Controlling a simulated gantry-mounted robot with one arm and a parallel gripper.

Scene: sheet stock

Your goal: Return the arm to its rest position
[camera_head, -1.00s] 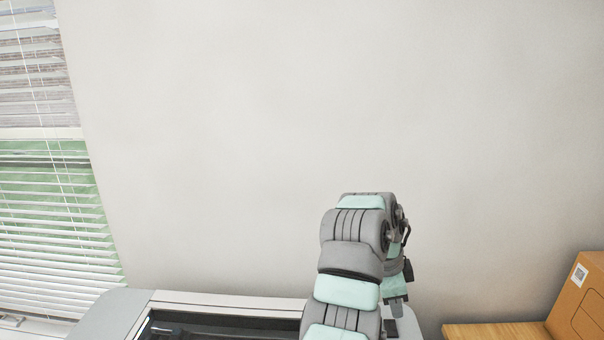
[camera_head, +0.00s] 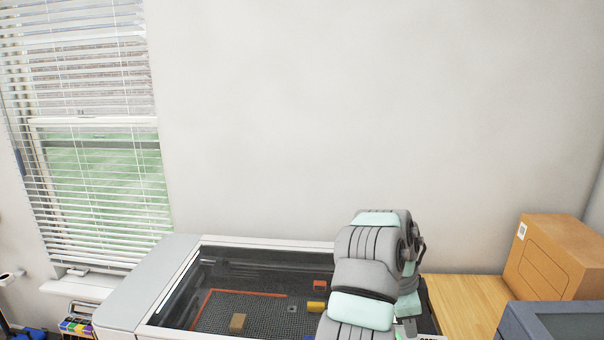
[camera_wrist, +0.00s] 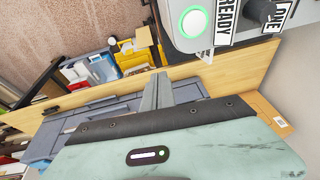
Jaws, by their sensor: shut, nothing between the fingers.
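My arm (camera_head: 362,275), grey and mint green, stands bent at the lower right of the head view, in front of the right part of a machine with a dark, glassy bed. My gripper (camera_wrist: 157,92) shows in the wrist view as closed grey fingers with nothing between them. They point at a wooden surface (camera_wrist: 215,75) beside a grey panel (camera_wrist: 240,40). In the head view the fingers cannot be made out clearly behind the arm. No marker of the rest position is visible.
A cardboard box (camera_head: 553,257) stands right on a wooden top (camera_head: 462,300).

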